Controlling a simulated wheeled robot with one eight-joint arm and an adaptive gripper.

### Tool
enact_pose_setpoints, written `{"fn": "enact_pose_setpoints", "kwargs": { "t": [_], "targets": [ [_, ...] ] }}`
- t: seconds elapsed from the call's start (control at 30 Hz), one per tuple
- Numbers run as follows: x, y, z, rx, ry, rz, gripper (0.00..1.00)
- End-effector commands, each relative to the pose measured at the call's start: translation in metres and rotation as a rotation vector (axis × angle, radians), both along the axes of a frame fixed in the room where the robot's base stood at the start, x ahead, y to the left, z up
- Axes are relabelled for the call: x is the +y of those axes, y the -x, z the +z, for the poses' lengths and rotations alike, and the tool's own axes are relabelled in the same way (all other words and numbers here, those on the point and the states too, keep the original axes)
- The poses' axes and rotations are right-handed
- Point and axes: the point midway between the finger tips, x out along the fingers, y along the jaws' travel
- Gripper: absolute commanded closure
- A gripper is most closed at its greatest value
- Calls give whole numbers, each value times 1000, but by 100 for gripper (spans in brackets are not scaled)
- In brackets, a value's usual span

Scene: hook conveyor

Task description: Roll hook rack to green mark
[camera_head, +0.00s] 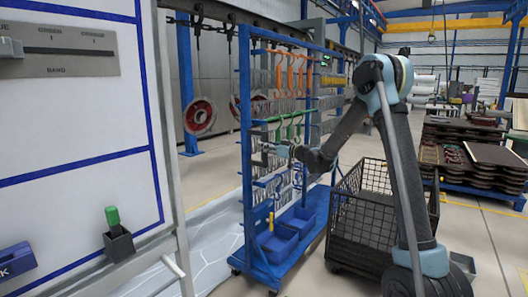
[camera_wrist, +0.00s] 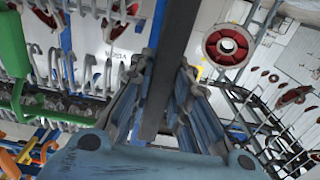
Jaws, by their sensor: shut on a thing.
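The blue hook rack (camera_head: 246,190) stands upright on casters in the middle of the head view. Orange, green and grey hooks hang on its rows. My gripper (camera_head: 258,149) reaches across its front to the left upright. In the wrist view, my gripper (camera_wrist: 158,105) is shut on a dark upright bar (camera_wrist: 170,70), which appears to be the rack's post. Green and grey hooks show left of the bar there. I cannot make out a green floor mark in either view.
A dark wire basket cart (camera_head: 362,215) stands close to the rack's right side. A white board (camera_head: 75,125) fills the left. Stacked trays (camera_head: 465,150) stand at the right. Red wheels (camera_head: 199,117) hang behind the rack. Pale floor sheeting (camera_head: 215,235) lies left of the rack.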

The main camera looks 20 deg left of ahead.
Motion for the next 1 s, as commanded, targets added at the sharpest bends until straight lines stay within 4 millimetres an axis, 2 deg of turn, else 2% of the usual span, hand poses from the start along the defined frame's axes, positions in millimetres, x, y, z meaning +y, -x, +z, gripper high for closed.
{"fn": "enact_pose_setpoints", "kwargs": {
  "t": [0.03, 0.1, 0.3, 0.7, 0.73, 0.8, 1.0],
  "targets": [
    [-5, -15, 1, 2, -2, -10, 100],
    [-8, -26, 0, 2, -2, -10, 100],
    [-14, -44, 0, 1, -1, -3, 100],
    [-16, -49, 0, 1, 0, -2, 100],
    [-16, -49, 0, 1, 0, -3, 78],
    [-16, -49, 0, 1, 0, -3, 62],
    [-15, -48, 0, 1, 0, -2, 62]
  ]
}}
